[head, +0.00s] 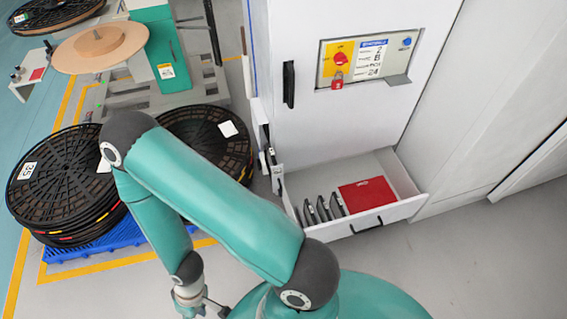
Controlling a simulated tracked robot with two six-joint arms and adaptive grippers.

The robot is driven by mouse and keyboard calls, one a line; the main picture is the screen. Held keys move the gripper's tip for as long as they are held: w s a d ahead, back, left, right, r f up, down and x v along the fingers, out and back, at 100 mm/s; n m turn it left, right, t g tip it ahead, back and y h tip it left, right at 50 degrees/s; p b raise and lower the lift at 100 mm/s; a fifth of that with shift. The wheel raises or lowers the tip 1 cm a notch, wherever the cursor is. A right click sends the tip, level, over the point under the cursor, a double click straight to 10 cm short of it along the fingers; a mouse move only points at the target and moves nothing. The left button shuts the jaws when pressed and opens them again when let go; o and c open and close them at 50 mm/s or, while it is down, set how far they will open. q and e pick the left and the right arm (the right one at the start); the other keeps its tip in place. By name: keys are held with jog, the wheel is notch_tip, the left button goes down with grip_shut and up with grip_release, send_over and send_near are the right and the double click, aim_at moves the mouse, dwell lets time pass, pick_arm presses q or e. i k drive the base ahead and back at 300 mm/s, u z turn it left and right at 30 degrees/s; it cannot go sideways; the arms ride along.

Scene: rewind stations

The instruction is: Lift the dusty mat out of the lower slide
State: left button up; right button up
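A white cabinet (350,118) stands in the middle of the head view. On its lower left side are narrow slide-like parts with dark inserts (270,157). They are small and seen edge-on, so I cannot tell which is the lower slide or whether the dusty mat is among them. My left arm crosses the foreground and bends down. Only the start of my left gripper (207,304) shows at the bottom edge, well below and left of the slides. Its fingertips are not clear. My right gripper is out of view.
An open drawer (405,207) at the cabinet's foot holds a red flat item (367,195) and several dark upright items (322,208). Stacked black reels (62,185) stand on a blue pallet (120,235) at left. Grey floor (480,265) is clear at right.

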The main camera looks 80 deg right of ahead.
aim_at(271, 154)
jog(key=u, duration=1.7)
jog(key=i, duration=0.1)
jog(key=z, duration=3.3)
jog(key=i, duration=1.05)
jog(key=u, duration=0.05)
